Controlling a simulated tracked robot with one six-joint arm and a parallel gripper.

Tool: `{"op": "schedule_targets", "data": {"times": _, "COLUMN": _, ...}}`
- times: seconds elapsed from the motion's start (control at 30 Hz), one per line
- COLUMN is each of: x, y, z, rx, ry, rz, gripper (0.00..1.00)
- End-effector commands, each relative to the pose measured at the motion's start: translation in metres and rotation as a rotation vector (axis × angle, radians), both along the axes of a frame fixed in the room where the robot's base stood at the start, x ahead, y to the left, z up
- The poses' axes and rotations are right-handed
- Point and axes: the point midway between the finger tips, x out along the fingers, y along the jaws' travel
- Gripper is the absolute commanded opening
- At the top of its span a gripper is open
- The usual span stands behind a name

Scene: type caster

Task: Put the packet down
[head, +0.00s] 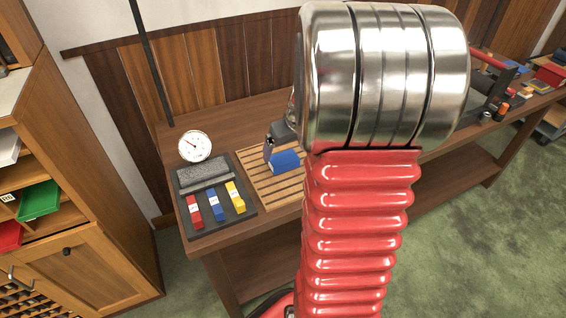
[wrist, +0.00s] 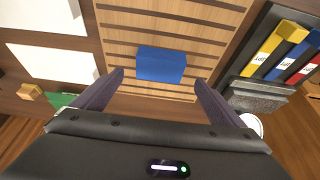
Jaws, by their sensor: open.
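The packet is a plain blue block (head: 286,161) on the slatted wooden rack (head: 252,163) on the bench. In the wrist view the blue packet (wrist: 161,64) lies across the slats, just beyond and between my fingertips. My gripper (wrist: 158,77) is open, with a gap between each finger and the packet. In the head view my gripper (head: 268,150) shows only in part beside the packet, and my arm hides the right part of the rack.
Left of the rack, a dark tray (head: 240,220) holds red, blue and yellow labelled blocks and a grey pad. A round white dial (head: 195,146) stands behind it. The wrist view shows white sheets (wrist: 52,64) and a small wooden block (wrist: 29,91) at left.

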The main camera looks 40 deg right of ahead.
Motion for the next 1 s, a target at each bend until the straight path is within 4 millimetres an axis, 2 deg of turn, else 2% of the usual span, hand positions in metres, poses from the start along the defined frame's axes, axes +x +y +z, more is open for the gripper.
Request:
{"op": "schedule_targets", "data": {"times": 0.27, "x": 0.001, "y": -0.001, "z": -0.005, "rx": 0.001, "ry": 0.001, "rz": -0.001, "gripper": 0.92}}
{"op": "schedule_targets", "data": {"times": 0.7, "x": 0.016, "y": -0.005, "z": -0.046, "rx": 0.001, "ry": 0.001, "rz": -0.002, "gripper": 0.92}}
{"op": "schedule_targets", "data": {"times": 1.0, "x": 0.017, "y": -0.006, "z": -0.048, "rx": 0.000, "ry": -0.001, "rz": -0.002, "gripper": 0.92}}
